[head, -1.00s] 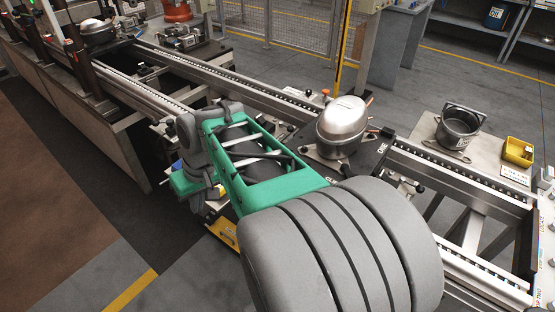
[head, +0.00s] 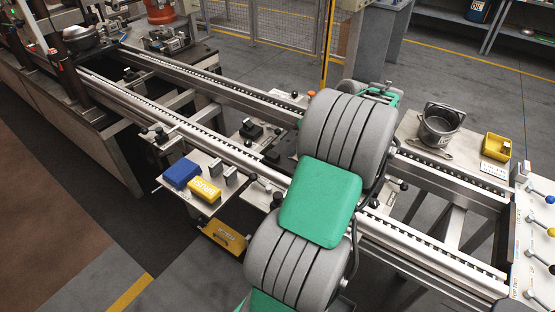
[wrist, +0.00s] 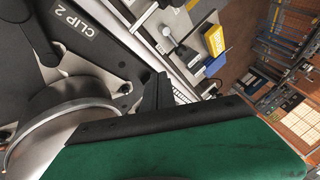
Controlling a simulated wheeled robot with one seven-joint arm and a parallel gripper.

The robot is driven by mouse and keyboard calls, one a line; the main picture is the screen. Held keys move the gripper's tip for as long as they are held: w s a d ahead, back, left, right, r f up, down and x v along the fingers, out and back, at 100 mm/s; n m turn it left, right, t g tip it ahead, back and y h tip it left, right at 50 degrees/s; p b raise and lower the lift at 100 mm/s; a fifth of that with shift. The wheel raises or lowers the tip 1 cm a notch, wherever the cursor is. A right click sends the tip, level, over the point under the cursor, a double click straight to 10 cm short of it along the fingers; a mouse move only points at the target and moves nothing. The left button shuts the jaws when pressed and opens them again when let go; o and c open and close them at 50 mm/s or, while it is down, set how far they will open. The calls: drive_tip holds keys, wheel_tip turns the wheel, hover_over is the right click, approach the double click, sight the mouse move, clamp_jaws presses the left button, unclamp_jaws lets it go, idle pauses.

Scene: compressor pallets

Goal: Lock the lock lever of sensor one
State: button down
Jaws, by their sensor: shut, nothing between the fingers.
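I cannot tell which part is sensor one or its lock lever; no label naming it is readable. Several black-knobbed levers sit along the rails, one (head: 374,204) just right of my arm in the head view. In the wrist view, my gripper (wrist: 157,92) shows as dark fingers past a green housing, shut and empty. It is beside the dark pallet plate (wrist: 100,22) marked CLIP 2, and whether it touches is unclear. The silver compressor (wrist: 60,118) is at the lower left there. In the head view my arm hides the compressor and the pallet.
Two parallel rails (head: 225,140) cross the head view. A blue box (head: 181,173) and yellow box (head: 204,190) stand on a side shelf. A dark pot (head: 439,125) and yellow bin (head: 497,147) are beyond the rails. A lever panel (head: 525,235) is at the right.

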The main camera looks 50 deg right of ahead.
drive_tip(key=x, duration=0.9)
drive_tip(key=shift+a, duration=0.1)
drive_tip(key=a, duration=0.1)
drive_tip(key=w+a, duration=0.1)
drive_tip(key=a, duration=0.1)
drive_tip(key=shift+w+f, duration=0.3)
drive_tip(key=shift+f, duration=0.05)
drive_tip(key=shift+w+a+f, duration=0.15)
drive_tip(key=shift+a, duration=0.05)
drive_tip(key=shift+d, duration=0.15)
